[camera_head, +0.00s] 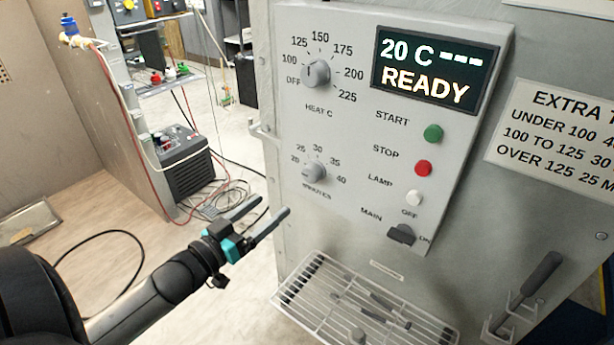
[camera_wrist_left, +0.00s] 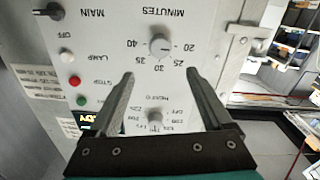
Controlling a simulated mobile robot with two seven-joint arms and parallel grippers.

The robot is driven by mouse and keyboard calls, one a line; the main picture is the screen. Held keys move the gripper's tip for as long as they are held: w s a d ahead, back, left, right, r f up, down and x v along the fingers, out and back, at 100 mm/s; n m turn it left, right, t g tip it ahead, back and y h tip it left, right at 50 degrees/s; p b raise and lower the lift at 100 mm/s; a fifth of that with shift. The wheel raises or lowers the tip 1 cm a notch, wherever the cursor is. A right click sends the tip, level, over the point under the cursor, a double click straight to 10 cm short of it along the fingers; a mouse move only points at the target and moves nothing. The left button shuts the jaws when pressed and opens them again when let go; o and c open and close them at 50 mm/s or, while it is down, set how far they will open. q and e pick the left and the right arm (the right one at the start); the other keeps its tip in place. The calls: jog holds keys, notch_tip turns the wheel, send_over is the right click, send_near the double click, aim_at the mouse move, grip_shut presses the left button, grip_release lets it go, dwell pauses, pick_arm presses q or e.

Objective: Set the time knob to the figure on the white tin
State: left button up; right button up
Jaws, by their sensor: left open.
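The time knob, marked MINUTES, (camera_head: 314,172) is a small grey dial low on the left of the control panel, with figures from 20 to 40 around it. In the left wrist view the time knob (camera_wrist_left: 160,46) appears upside down, and its pointer seems to face 20. My left gripper (camera_head: 270,208) is open and empty, below and left of the knob in the head view. In the left wrist view the knob lies beyond the gap between the fingertips (camera_wrist_left: 160,73), apart from them. I see no white tin. My right gripper is not in view.
The heat knob (camera_head: 316,73) sits above the time knob. The display (camera_head: 436,66) reads 20 C and READY. Green start (camera_head: 433,133) and red stop (camera_head: 424,168) buttons, a lamp button and a main switch (camera_head: 401,235) are to the right. A wire rack (camera_head: 345,315) juts out below.

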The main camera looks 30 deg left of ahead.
aim_at(308, 176)
pick_arm(q)
jog(key=w, duration=0.4)
jog(key=w+d, duration=0.1)
jog(key=w, duration=0.8)
jog(key=shift+d, duration=0.15)
grip_shut()
dwell(0.5)
